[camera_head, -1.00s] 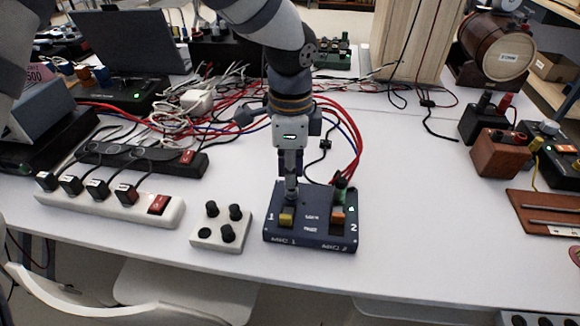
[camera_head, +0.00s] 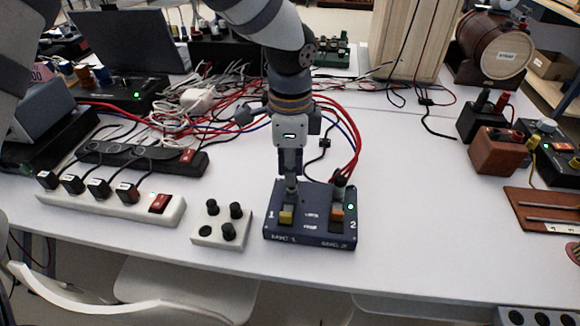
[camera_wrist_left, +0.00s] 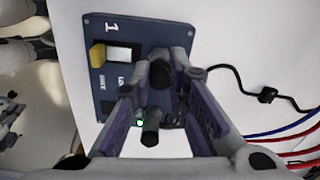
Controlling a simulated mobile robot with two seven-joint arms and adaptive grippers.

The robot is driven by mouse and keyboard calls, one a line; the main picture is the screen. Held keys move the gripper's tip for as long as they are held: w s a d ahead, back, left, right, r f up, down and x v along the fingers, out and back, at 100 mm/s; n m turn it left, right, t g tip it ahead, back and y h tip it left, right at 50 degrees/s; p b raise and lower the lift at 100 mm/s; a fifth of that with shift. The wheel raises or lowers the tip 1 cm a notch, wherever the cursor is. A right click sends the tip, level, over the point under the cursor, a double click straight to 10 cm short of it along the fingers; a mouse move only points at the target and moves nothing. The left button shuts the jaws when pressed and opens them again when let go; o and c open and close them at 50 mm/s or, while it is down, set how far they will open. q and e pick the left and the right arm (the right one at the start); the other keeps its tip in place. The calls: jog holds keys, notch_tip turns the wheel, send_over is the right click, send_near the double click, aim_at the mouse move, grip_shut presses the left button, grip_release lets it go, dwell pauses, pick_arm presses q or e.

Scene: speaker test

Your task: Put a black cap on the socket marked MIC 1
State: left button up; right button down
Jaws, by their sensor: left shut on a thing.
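The dark blue box (camera_head: 310,239) lies on the white table, with MIC 1 on its left half and MIC 2 on its right. My left gripper (camera_head: 291,183) points down at the back of the MIC 1 side, behind the yellow switch (camera_head: 286,217). It is shut on a black cap (camera_wrist_left: 160,75), seen between the fingertips in the left wrist view. The fingers hide the MIC 1 socket, so I cannot tell whether the cap is seated. A white block (camera_head: 219,242) left of the box holds 3 black caps (camera_head: 236,210) and one empty dark hole. My right gripper is not in view.
Red and blue cables run behind the box. A white power strip (camera_head: 100,208) lies at left.

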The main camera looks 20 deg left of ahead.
pick_arm(q)
jog(key=shift+r, duration=0.1)
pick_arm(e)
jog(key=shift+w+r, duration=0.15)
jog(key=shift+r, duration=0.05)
pick_arm(q)
jog(key=shift+f, duration=0.95)
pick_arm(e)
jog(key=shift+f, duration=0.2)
pick_arm(q)
jog(key=o, duration=0.8)
jog(key=shift+o, duration=0.2)
jog(key=shift+r, duration=0.1)
